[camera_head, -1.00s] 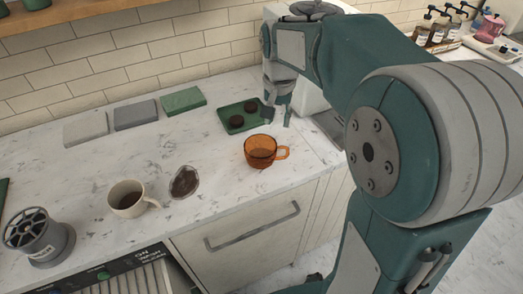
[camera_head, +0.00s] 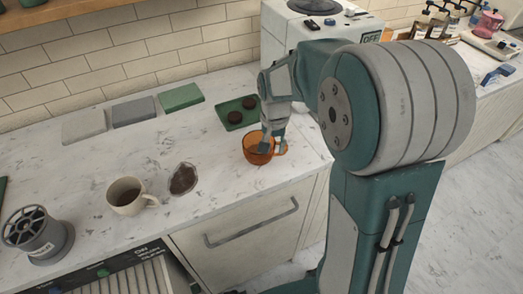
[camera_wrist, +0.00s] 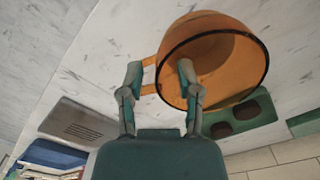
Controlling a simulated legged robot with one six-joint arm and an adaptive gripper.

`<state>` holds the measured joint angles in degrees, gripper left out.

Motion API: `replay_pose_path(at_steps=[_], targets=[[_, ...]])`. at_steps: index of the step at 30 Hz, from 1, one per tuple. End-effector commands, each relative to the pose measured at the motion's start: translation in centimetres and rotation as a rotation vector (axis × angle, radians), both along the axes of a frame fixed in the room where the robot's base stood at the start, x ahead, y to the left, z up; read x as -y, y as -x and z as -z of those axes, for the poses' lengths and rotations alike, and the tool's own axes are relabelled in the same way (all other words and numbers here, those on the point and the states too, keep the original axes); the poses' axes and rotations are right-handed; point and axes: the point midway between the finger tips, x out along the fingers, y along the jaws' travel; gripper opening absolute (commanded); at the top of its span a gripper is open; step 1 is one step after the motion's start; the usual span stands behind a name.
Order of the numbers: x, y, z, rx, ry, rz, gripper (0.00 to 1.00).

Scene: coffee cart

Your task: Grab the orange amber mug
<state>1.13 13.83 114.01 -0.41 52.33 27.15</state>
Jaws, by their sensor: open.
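The orange amber mug (camera_head: 255,155) stands on the white marble counter near its front edge, its handle to the right and partly hidden by my gripper. My gripper (camera_head: 272,145) is down at the mug's handle side. In the wrist view the see-through mug (camera_wrist: 225,60) fills the upper right, with its dark rim facing me. My open gripper (camera_wrist: 160,72) has one finger overlapping the mug's opening and the other at the outer side of the handle, so the handle shows between them. Whether either finger touches the mug I cannot tell.
A green tray (camera_head: 228,116) with dark round pieces lies just behind the mug. A dark spill-like dish (camera_head: 183,180) and a cream mug (camera_head: 125,198) are to the left. A grey grinder-like part (camera_head: 35,235) stands far left. A white machine (camera_head: 290,25) stands behind my arm.

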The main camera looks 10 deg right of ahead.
Motion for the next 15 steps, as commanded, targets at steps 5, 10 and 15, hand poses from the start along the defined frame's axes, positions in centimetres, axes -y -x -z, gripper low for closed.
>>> replay_pose_path(at_steps=[5, 10, 15], targets=[[0.01, 0.00, 0.03, 0.000, 0.000, 0.000, 0.45], [0.01, 0.00, 0.01, 0.000, 0.000, 0.000, 0.00], [0.01, -0.02, -0.01, 0.001, 0.000, 0.000, 0.00]])
